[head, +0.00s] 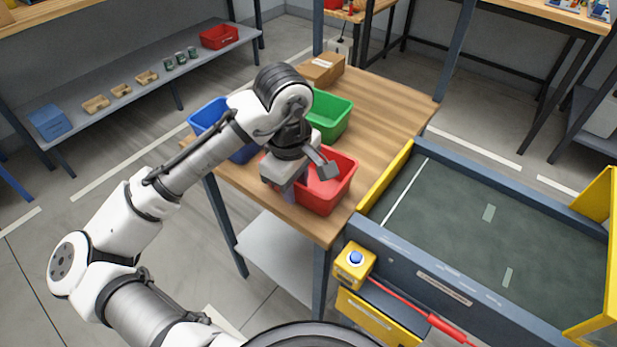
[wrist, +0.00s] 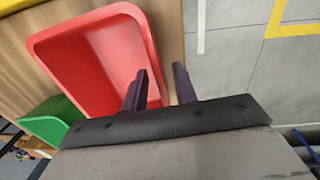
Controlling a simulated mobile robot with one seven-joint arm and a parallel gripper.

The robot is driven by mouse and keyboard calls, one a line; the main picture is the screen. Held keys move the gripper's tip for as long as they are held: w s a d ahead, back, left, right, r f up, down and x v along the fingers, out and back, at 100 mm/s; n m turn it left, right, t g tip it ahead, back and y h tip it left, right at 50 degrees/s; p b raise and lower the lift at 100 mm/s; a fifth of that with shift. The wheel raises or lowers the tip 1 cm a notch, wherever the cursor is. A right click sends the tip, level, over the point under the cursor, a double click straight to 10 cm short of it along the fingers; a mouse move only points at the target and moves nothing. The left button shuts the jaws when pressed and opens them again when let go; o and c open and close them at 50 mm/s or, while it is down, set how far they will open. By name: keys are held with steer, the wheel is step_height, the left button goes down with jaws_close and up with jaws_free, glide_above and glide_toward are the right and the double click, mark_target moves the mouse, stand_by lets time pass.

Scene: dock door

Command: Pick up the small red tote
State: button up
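A red tote (head: 333,192) stands upright on the wooden table, near its front edge; it looks empty in the wrist view (wrist: 98,58). My gripper (head: 288,194) is at the tote's left side, pointing down, and partly covers it. In the wrist view my gripper (wrist: 161,72) has its two dark fingers apart with nothing visible held. One finger overlaps the tote's near wall and the other is outside the tote. I cannot tell whether the fingers touch the wall.
A blue tote (head: 209,117) and a green tote (head: 333,117) stand on the wooden table (head: 390,110), with a cardboard box (head: 322,68) behind. Another red bin (head: 219,37) is on the grey shelf. A dock platform (head: 480,230) with yellow edges lies to the right.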

steer(key=shift+f, duration=0.3)
jaws_close()
steer(key=shift+r, duration=0.15)
